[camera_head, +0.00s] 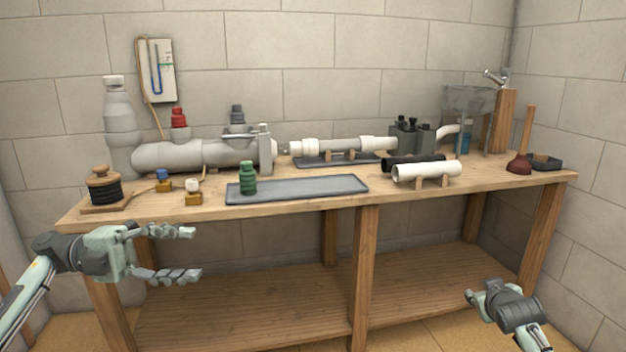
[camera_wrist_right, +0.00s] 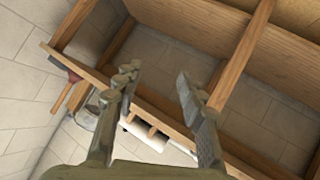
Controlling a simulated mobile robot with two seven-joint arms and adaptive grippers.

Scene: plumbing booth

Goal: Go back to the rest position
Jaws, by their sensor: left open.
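My left gripper (camera_head: 188,253) is in the head view at the lower left, in front of the workbench (camera_head: 445,188) and below its top. Its fingers are spread apart with nothing between them. My right gripper (camera_head: 474,297) is at the lower right of the head view, in front of the bench and low down, mostly hidden by its own wrist. In the right wrist view its two fingers (camera_wrist_right: 158,92) stand wide apart and empty, with the bench beyond them. Neither gripper touches anything that I can see.
On the bench stand a grey tray (camera_head: 310,188) with a green fitting (camera_head: 248,178), a large grey pipe assembly (camera_head: 190,156), a white pipe (camera_head: 426,171) on wooden supports, a spool (camera_head: 104,190) and a plunger (camera_head: 520,163). The lower shelf (camera_head: 260,305) is bare.

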